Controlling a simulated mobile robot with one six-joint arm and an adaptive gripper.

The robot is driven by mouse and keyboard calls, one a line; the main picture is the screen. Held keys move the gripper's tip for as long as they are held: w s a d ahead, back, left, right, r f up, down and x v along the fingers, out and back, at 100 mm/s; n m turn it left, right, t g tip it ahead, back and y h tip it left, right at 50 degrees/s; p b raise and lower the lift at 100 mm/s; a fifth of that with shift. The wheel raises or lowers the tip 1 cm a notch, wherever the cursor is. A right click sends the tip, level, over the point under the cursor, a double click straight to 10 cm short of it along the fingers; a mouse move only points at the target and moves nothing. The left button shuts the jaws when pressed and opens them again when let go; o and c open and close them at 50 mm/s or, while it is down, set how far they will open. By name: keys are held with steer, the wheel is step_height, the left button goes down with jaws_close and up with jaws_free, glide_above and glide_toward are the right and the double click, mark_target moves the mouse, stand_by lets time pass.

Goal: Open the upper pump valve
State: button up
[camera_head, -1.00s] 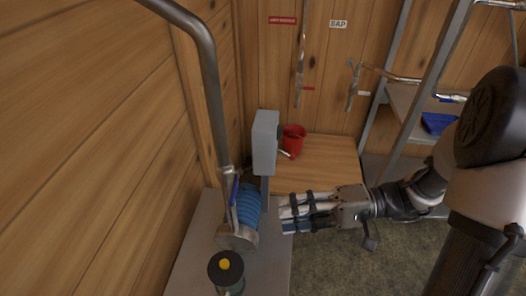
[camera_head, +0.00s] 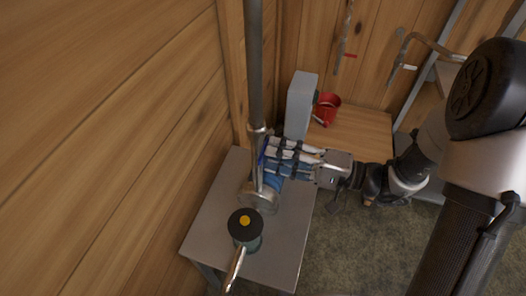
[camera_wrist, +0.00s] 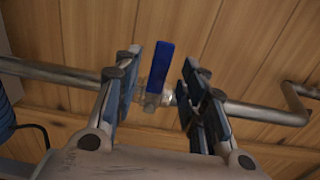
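The upper pump valve has a blue lever handle (camera_wrist: 160,68) on a metal body (camera_wrist: 152,98), set in a grey pipe (camera_wrist: 52,72). In the wrist view the lever stands crosswise to the pipe. My gripper (camera_wrist: 165,88) is open, with one finger on each side of the lever and visible gaps to it. There, the fingers hide most of the lever.
The pump stands on a grey table (camera_head: 212,215). A round dark-topped part with a yellow centre (camera_head: 245,224) is in front of it. A wooden wall is at left.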

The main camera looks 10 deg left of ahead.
mark_target(263, 153)
steer(key=shift+w+a, duration=0.15)
steer(key=shift+a, duration=1.8)
steer(key=shift+c, duration=0.3)
jaws_close()
